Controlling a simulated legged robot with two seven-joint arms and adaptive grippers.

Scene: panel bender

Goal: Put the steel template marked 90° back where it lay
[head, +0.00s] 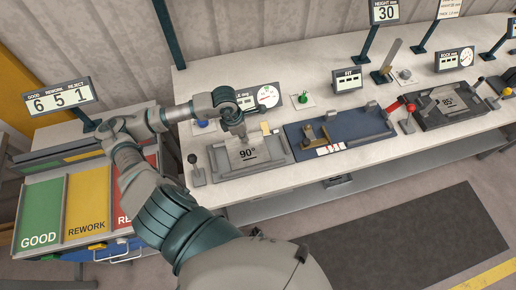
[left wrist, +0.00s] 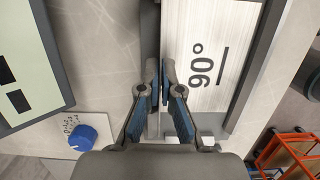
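The steel template marked 90° (head: 248,154) is a bright flat plate in the head view, at the grey tray-like fixture (head: 280,156) on the left part of the bench. In the left wrist view the template (left wrist: 208,85) fills the upper right of centre, its marking turned sideways. My left gripper (head: 240,135) is at the template's far edge. In the left wrist view the left fingertips (left wrist: 160,85) are drawn close together on the template's thin edge. Whether the plate rests fully on the fixture cannot be told. My right gripper is not in view.
A blue fixture (head: 302,146) stands to the right, with a dark 85° fixture (head: 450,104) beyond. A lever (head: 196,170) stands to the left. A gauge display (head: 262,98) is behind. Green, yellow and red bins (head: 88,200) are at the left. A blue knob (left wrist: 84,138) shows close by.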

